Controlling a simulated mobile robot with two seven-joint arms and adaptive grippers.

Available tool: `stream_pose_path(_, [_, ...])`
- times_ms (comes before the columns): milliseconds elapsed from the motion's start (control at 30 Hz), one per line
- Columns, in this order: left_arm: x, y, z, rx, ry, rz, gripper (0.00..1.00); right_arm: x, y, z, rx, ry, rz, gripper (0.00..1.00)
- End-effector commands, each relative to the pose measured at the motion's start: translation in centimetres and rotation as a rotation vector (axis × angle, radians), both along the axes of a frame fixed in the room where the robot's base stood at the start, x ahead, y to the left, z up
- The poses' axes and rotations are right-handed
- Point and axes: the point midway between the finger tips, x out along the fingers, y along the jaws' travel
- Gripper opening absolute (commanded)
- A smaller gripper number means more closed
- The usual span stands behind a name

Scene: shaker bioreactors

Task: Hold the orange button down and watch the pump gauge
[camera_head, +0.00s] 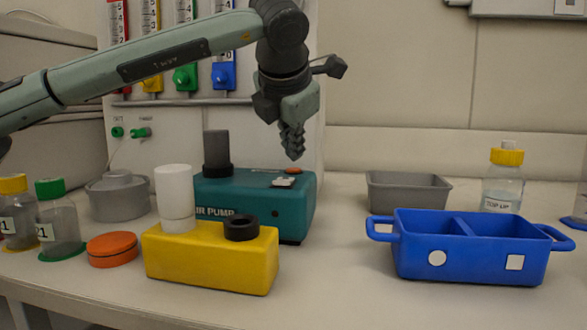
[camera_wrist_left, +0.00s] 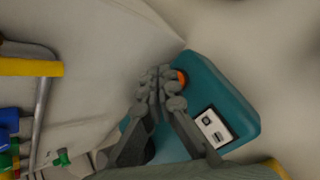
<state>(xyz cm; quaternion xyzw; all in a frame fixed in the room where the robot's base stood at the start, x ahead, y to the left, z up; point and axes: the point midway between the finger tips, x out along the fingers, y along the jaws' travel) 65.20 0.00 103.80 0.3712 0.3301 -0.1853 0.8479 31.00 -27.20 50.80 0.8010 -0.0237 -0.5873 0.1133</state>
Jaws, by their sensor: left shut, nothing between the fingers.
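The teal air pump (camera_head: 254,207) stands on the bench behind a yellow block. Its orange button (camera_head: 297,170) is on the top at the right; it also shows in the wrist view (camera_wrist_left: 182,77), partly hidden by my fingers. A small white panel (camera_head: 284,183) lies on the pump top near the button; in the wrist view it carries two dark marks (camera_wrist_left: 213,128), too small to read. My left gripper (camera_head: 294,154) is shut and empty, pointing down with its fingertips just above the button, seemingly with a small gap. My right gripper is not in view.
The yellow block (camera_head: 208,262) holds a white cylinder (camera_head: 175,195) and a black ring (camera_head: 241,228). An orange lid (camera_head: 112,249) and capped bottles (camera_head: 60,225) stand left. A blue two-part tray (camera_head: 470,262), grey tray (camera_head: 408,192) and yellow-capped bottle (camera_head: 503,183) stand right.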

Motion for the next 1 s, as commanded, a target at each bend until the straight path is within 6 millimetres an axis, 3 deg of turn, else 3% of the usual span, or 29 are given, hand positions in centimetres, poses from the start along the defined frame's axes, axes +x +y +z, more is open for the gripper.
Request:
stream_pose_path(500, [0.0,0.0,4.8,-0.002,-0.001,0.000,0.00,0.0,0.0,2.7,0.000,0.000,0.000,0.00])
stream_pose_path(1000, [0.0,0.0,5.0,-0.001,-0.001,-0.001,0.00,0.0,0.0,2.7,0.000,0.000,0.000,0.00])
